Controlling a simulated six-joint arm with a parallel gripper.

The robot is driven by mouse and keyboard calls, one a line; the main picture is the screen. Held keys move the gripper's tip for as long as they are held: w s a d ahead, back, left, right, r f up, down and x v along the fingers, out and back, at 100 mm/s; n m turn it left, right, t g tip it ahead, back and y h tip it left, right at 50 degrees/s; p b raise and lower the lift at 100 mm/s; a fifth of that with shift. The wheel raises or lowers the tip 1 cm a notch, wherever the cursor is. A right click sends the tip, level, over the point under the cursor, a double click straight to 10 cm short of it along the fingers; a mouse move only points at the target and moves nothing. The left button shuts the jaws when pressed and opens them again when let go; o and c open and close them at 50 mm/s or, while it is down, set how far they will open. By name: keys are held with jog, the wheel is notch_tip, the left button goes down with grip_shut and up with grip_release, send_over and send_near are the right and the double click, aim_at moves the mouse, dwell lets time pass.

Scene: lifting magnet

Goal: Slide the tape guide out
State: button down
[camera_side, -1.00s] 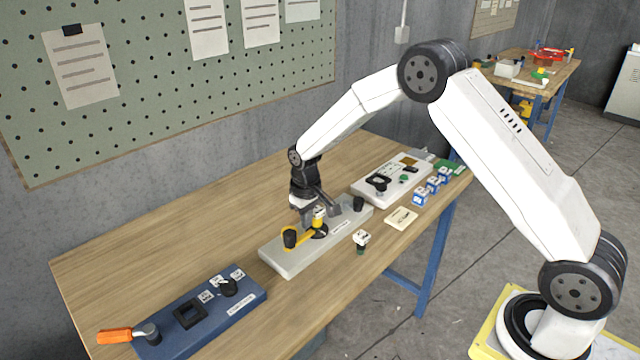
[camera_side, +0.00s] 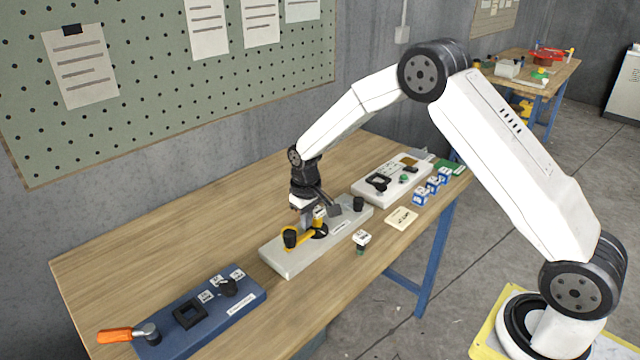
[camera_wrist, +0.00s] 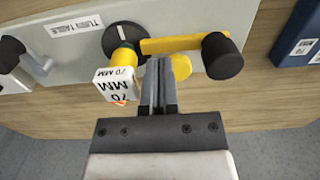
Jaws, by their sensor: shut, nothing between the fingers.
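A grey plate labelled TURN TABLE (camera_wrist: 75,45) lies on the bench, and it also shows in the side view (camera_side: 285,262). On it are a round black dial (camera_wrist: 124,38) and a yellow bar (camera_wrist: 172,44) ending in a black knob (camera_wrist: 222,55). A white block marked 70 MM (camera_wrist: 117,84) sits on a yellow stem beside the dial. I cannot tell which part is the tape guide. My gripper (camera_wrist: 160,66) is shut and empty, its fingertips close to the yellow bar, between the block and the knob. Contact cannot be told. The side view shows my gripper (camera_side: 306,225) low over the plate.
A white board (camera_side: 375,192) and blue-white blocks (camera_side: 432,186) are at the right. A small white-topped piece (camera_side: 361,239) stands in front of the plate. The bench's back left is clear.

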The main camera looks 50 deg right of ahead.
aim_at(292, 231)
jog(key=shift+a, duration=3.2)
dwell(0.5)
jog(key=shift+d, duration=0.2)
jog(key=shift+d, duration=0.55)
jog(key=shift+r, duration=3.5)
